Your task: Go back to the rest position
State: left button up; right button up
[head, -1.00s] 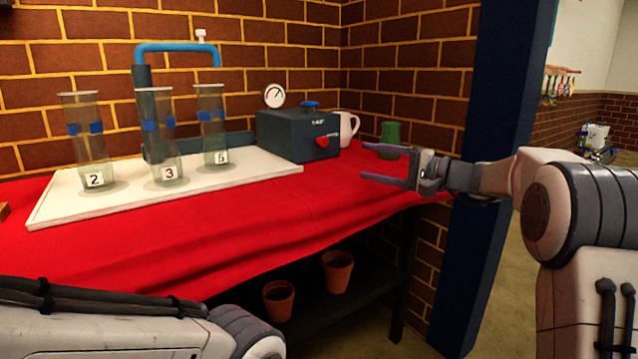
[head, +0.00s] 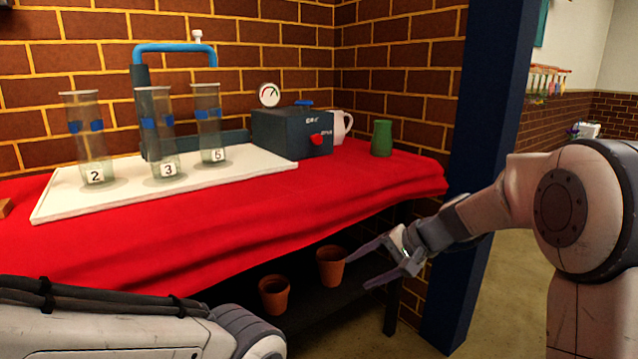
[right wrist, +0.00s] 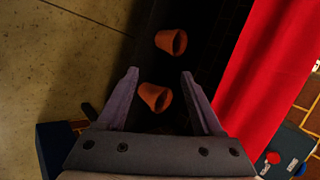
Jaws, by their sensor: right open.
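My right gripper (head: 372,265) is open and empty, in front of the table's edge and below the tabletop in the head view. In the right wrist view its two fingers (right wrist: 160,100) are spread, with a terracotta pot (right wrist: 155,97) seen between them, apart from them and beyond. In the head view that pot (head: 330,266) stands on the dark lower shelf, just left of the fingers. My left arm shows at the bottom left of the head view, but its gripper is out of view.
The red-covered table (head: 250,215) bears a white tray (head: 70,205) with glass vases numbered 2 (head: 92,140), 3 (head: 160,135) and 5 (head: 208,122). A dark box (head: 290,135), white pitcher (head: 339,127) and green cup (head: 381,138) stand behind. A blue post (head: 485,180) rises beside my right arm.

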jog(key=s+d+f+n+g+h, duration=0.1)
jog(key=s+d+f+n+h, duration=0.25)
jog(key=s+f, duration=0.4)
jog(key=s+d+f+n+g+h, duration=0.1)
jog(key=s+d+f+n+h, duration=0.3)
jog(key=s, duration=0.7)
jog(key=s+a+r+n+g+p, duration=0.3)
jog(key=s+a+r+n+p, duration=0.3)
jog(key=s+a+r+p, duration=0.7)
notch_tip(320, 180, up, 40)
jog(key=s+p, duration=0.1)
jog(key=p, duration=3.4)
jog(key=shift+d+r, duration=0.2)
jog(key=shift+d, duration=0.1)
jog(key=shift+y, duration=0.25)
